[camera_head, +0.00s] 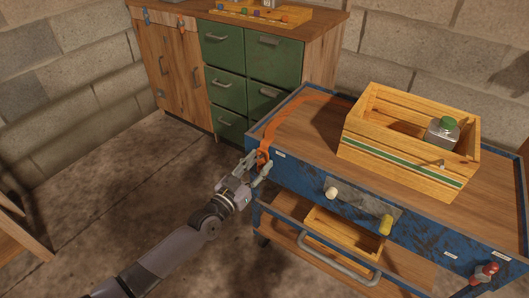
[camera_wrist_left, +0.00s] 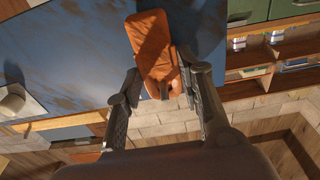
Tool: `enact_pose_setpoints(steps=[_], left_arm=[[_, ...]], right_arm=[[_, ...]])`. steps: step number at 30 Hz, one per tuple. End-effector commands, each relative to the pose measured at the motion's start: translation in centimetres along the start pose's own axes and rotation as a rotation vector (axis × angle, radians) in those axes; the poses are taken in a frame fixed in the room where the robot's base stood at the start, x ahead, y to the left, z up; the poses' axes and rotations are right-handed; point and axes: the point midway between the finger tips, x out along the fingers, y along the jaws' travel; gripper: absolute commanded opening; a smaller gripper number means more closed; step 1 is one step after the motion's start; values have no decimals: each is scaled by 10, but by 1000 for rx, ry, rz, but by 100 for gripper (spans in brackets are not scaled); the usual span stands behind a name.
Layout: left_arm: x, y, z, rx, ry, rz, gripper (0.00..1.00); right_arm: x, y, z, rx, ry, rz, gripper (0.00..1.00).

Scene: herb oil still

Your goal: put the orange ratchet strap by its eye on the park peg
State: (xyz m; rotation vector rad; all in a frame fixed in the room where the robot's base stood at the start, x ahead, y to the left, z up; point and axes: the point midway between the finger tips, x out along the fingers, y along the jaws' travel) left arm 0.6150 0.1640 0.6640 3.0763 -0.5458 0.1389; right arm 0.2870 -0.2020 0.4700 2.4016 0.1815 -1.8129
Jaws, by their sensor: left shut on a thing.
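The orange ratchet strap (camera_head: 285,115) lies as a band across the left end of the blue cart's wooden top and bends down over its front left corner. My left gripper (camera_head: 259,164) is at that corner, shut on the strap's hanging end. In the left wrist view, the strap's orange end piece (camera_wrist_left: 153,42) lies between the fingers of my left gripper (camera_wrist_left: 165,98), with a dark slot or fitting low on it. The eye is not clearly visible. A cream knob (camera_head: 331,193) and a yellow one (camera_head: 385,225) stick out of the cart front; I cannot tell which thing is the park peg. My right gripper is not in view.
A slatted wooden crate (camera_head: 400,165) holding a metal can with a green cap (camera_head: 443,131) stands on the cart. Below, an open drawer (camera_head: 315,250) juts forward. A red object (camera_head: 487,272) is at the front right. A green-drawered cabinet (camera_head: 275,58) stands behind.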

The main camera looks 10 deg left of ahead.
Motion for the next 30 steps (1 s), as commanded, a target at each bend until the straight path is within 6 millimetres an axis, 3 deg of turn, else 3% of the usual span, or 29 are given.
enact_pose_setpoints(steps=[30], left_arm=[[4,0,6,0,0,0,7]], right_arm=[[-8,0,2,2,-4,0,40]])
